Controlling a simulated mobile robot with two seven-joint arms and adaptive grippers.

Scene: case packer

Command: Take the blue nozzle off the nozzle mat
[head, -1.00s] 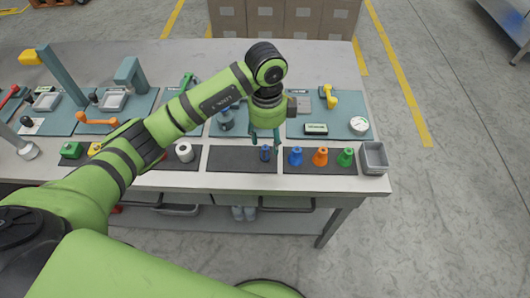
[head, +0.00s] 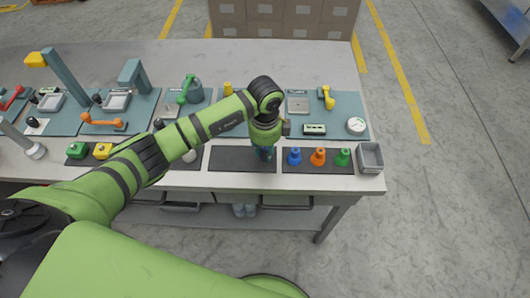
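The blue nozzle (head: 294,157) stands upright on the dark nozzle mat (head: 318,169) near the table's front edge, left of an orange nozzle (head: 318,157) and a green nozzle (head: 342,157). My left gripper (head: 265,155) points down just left of the blue nozzle, apart from it, low over the right end of the neighbouring dark mat (head: 235,160). A small dark blue piece shows between or behind its fingers. The fingertips are small and partly hidden, so I cannot tell whether they are closed on that piece. My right gripper is not in view.
A grey bin (head: 370,157) stands right of the green nozzle at the table corner. Behind the mats, a teal board (head: 340,104) carries a yellow handle, a small display and a round gauge (head: 355,125). The left part of the neighbouring mat is bare.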

